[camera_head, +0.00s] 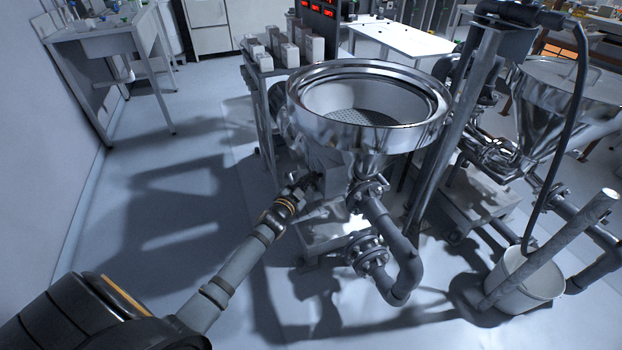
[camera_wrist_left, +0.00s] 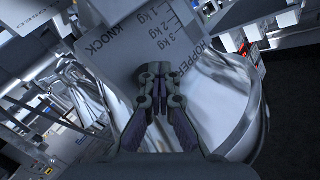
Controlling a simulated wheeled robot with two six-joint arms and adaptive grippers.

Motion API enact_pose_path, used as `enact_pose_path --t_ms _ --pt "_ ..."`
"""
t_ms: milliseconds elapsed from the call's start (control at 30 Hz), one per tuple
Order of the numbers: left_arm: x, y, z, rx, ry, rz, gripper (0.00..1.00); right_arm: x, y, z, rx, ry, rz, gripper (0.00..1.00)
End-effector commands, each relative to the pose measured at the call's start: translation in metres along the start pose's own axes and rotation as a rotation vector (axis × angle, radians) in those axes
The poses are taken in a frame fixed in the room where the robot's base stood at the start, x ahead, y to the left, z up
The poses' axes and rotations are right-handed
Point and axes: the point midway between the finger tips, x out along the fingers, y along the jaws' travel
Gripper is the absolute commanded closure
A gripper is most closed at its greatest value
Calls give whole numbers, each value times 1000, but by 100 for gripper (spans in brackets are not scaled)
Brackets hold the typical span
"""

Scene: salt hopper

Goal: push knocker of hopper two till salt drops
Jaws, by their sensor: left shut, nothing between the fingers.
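A shiny steel hopper (camera_head: 320,128) with a wide round rim and a perforated grate inside stands in the middle of the head view. My left gripper (camera_head: 313,184) is at the lower left of its wall, close to a grey plate there. In the left wrist view the plate (camera_wrist_left: 115,50) carries the words KNOCK and HOPPER and kg marks; the hopper's number is hidden or unreadable. My left gripper (camera_wrist_left: 161,75) is shut and empty, its tips in front of this plate; I cannot tell whether they touch. My right gripper is not in view.
A second steel hopper (camera_head: 545,105) stands at the right behind a metal post (camera_head: 455,130). A white bucket (camera_head: 525,275) with a pole in it stands at the lower right. Pipes (camera_head: 390,235) run under the near hopper. The floor at the left is clear.

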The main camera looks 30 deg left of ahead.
Motion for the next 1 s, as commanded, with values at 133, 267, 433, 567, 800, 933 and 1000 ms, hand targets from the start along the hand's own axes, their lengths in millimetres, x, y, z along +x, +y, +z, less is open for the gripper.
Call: enact_pose_path --t_ms 133,267,433,567,800,933,1000 --pt "-7 -4 5 1 2 0 100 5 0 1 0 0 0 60" --pt "-11 -8 8 1 1 0 100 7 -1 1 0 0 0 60" --pt "-14 -9 9 0 1 1 100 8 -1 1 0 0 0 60" --pt "-14 -9 9 0 0 1 100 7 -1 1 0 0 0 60" --pt "-20 -13 18 6 0 0 100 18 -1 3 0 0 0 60" --pt "-30 -19 25 6 0 1 100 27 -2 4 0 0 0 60" --pt "-35 -23 29 8 0 1 100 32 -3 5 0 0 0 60"
